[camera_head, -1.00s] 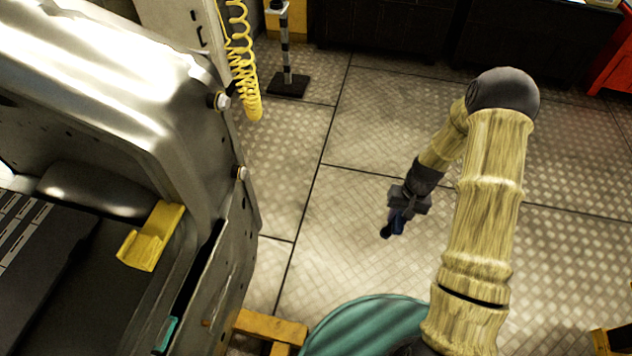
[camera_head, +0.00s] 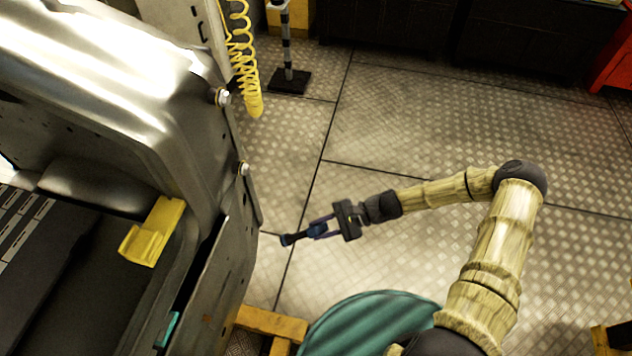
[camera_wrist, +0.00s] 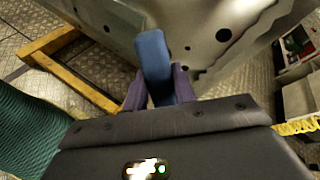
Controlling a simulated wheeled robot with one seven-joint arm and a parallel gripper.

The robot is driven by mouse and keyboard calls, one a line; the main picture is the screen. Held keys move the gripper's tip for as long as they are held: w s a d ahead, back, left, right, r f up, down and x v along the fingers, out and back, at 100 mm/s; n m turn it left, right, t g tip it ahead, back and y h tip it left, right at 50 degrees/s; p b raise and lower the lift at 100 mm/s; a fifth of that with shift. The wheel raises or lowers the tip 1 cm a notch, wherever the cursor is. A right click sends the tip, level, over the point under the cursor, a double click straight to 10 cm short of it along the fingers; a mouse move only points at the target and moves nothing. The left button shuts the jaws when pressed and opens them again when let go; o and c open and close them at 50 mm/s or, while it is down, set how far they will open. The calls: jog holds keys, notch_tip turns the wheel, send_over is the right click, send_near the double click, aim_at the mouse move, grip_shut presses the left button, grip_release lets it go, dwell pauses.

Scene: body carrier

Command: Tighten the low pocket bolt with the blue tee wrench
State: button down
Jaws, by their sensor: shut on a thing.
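My gripper (camera_head: 325,224) is shut on the blue tee wrench (camera_head: 314,231), and the wrench points left toward the metal car body (camera_head: 120,90). In the wrist view the blue wrench (camera_wrist: 153,62) stands between the two fingers of my gripper (camera_wrist: 158,88), with the body panel (camera_wrist: 220,35) beyond it. Two bolts show on the panel's edge, an upper bolt (camera_head: 222,97) and a lower bolt (camera_head: 243,169). The low pocket bolt itself I cannot make out.
A yellow bracket (camera_head: 150,235) sits on the car body. A yellow stand beam (camera_head: 270,324) lies below it, beside a green ribbed round thing (camera_head: 365,325). A yellow coiled hose (camera_head: 243,65) hangs at the back near a striped post (camera_head: 286,45). The middle floor is clear.

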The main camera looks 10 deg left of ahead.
jog(key=w+a+r+m+t+y, duration=0.1)
jog(key=w+r+m+t+y, duration=0.1)
jog(key=r, duration=0.4)
jog(key=w+a+r+m+t+y, duration=0.1)
jog(key=w+r+m+t+y, duration=0.1)
jog(key=w+r+y, duration=0.2)
notch_tip(320, 180, up, 3)
jog(key=shift+a+f+m+t, duration=0.15)
jog(key=shift+a+m+t, duration=0.15)
jog(key=shift+t, duration=0.1)
jog(key=shift+d, duration=0.15)
jog(key=shift+w+a+p, duration=0.15)
jog(key=shift+a+p, duration=0.05)
jog(key=shift+a, duration=1.1)
jog(key=shift+w+a+p, duration=0.1)
jog(key=shift+a+p, duration=0.05)
jog(key=shift+a, duration=1.95)
